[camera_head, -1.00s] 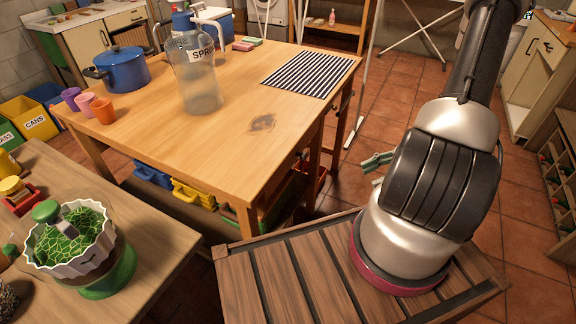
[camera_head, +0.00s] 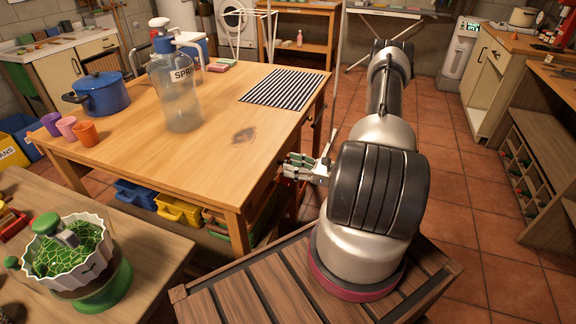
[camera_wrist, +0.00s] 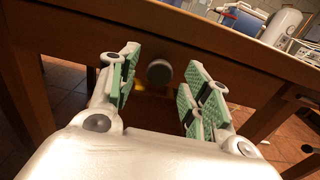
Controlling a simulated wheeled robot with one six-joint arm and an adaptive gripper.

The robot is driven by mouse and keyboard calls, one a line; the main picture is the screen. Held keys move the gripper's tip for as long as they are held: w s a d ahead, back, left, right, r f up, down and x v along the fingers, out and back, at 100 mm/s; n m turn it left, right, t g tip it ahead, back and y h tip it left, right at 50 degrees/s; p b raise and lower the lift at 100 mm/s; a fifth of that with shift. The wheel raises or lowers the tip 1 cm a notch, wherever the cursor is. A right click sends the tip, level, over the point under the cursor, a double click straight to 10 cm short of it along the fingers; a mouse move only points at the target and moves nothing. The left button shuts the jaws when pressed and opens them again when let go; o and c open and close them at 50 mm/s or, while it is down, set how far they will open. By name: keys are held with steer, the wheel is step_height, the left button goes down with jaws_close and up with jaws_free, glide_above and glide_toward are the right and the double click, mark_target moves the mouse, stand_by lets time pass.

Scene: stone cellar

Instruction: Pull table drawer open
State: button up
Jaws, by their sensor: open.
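The wooden table (camera_head: 215,160) stands left of my arm in the head view, its right side facing my arm. In the wrist view the drawer front (camera_wrist: 120,35) spans the upper part of the picture, with a round dark knob (camera_wrist: 159,72) on it. My gripper (camera_wrist: 158,85) is open, with green-padded fingers on either side of the knob; I cannot tell whether they touch it. In the head view my gripper (camera_head: 300,166) is beside the table's right side, below the top edge, and the knob near it is hidden.
On the tabletop stand a spray bottle (camera_head: 176,90), a blue pot (camera_head: 100,94), several cups (camera_head: 85,133) and a striped mat (camera_head: 284,88). Yellow and blue bins (camera_head: 178,210) sit under the table. Tiled floor (camera_head: 455,170) is free to the right.

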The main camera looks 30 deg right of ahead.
steer(key=shift+x, duration=0.9)
jaws_close()
steer(key=v, duration=2.3)
steer(key=shift+d, duration=0.15)
steer(key=shift+s, duration=0.1)
jaws_free()
steer(key=shift+d, duration=0.1)
steer(key=v, duration=1.2)
